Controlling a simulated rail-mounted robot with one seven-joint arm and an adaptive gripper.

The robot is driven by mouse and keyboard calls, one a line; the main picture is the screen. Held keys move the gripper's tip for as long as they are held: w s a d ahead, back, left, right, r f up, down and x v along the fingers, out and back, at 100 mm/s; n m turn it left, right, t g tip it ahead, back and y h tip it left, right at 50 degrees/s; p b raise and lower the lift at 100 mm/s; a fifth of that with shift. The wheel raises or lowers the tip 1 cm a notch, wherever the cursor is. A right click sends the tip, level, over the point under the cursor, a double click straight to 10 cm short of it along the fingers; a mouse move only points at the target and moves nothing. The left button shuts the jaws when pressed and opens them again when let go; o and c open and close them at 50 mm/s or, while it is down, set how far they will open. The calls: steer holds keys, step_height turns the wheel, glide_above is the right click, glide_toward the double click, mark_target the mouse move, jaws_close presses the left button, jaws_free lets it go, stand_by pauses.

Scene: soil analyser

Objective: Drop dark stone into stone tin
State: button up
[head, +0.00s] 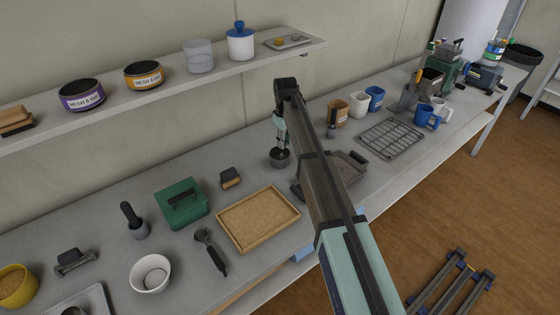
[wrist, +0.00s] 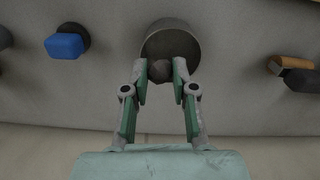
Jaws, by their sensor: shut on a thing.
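My gripper (wrist: 160,75) is shut on the dark stone (wrist: 160,70), a small, dark, rough lump between its fingertips. In the wrist view the stone overlaps the near rim of the stone tin (wrist: 171,33), a round grey open container. In the head view my gripper (head: 281,143) points down just above the tin (head: 280,161), which stands on the bench. The stone cannot be made out in the head view. How far it is above the rim, and the tin's contents, are hard to tell.
A wooden-framed tray (head: 258,219), a green box (head: 181,203) and a small brush (head: 230,178) stand left of the tin. A blue-topped object (wrist: 65,46) is beside it in the wrist view. A wall shelf (head: 150,95) runs behind. My arm hides part of the bench.

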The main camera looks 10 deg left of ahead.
steer(key=shift+f+b, duration=0.55)
steer(key=shift+f, duration=0.95)
steer(key=o, duration=1)
steer(key=shift+r, duration=0.15)
step_height(320, 180, up, 12)
